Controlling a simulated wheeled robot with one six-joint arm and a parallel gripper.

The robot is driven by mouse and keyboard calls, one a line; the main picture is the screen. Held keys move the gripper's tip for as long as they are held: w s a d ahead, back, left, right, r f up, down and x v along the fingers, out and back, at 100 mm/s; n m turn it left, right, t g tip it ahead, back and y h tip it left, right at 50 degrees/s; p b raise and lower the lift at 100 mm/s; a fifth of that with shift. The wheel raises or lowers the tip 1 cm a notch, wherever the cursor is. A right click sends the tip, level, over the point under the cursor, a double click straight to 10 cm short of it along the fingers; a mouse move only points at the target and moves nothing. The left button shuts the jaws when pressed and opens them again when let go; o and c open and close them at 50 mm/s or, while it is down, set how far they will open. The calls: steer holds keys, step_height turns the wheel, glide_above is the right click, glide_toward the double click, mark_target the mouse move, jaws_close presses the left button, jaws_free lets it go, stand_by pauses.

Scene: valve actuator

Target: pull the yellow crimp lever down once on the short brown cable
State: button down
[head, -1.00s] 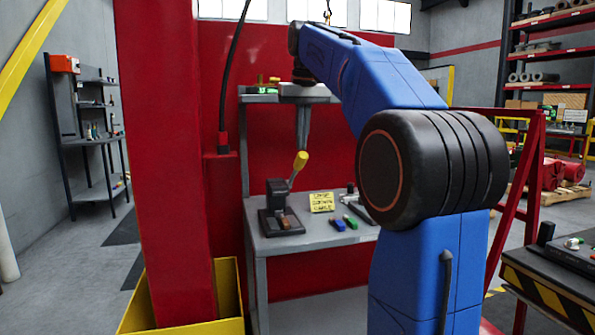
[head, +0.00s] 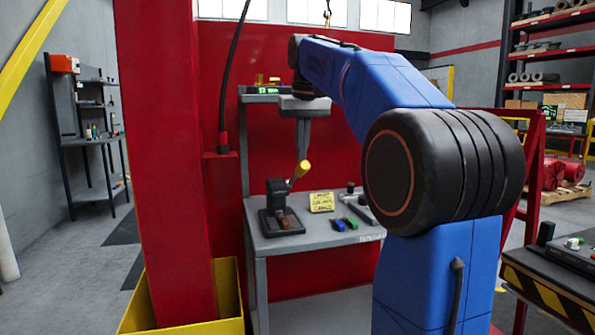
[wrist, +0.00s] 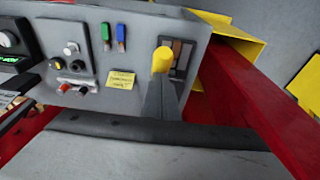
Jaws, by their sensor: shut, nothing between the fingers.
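The crimp tool (head: 280,212) is a dark press on the grey bench. Its lever leans up to the right and ends in a yellow grip (head: 302,168). My gripper (head: 302,157) points down over the bench, its shut, empty fingertips at the top of the yellow grip. In the wrist view the yellow grip (wrist: 162,60) shows right at the fingertips (wrist: 160,82); they look to be touching. A small brown piece (head: 285,222), perhaps the short brown cable, shows at the base of the tool, too small to make out fully.
A yellow note (head: 321,202), a blue piece (head: 338,225) and a green piece (head: 351,222) lie right of the tool. A red column (head: 165,150) stands to the left. A shelf with a green display (head: 266,90) is behind my gripper.

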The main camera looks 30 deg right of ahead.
mark_target(301, 176)
steer(key=shift+f, duration=3.85)
steer(key=shift+r, duration=0.15)
steer(key=shift+r, duration=6)
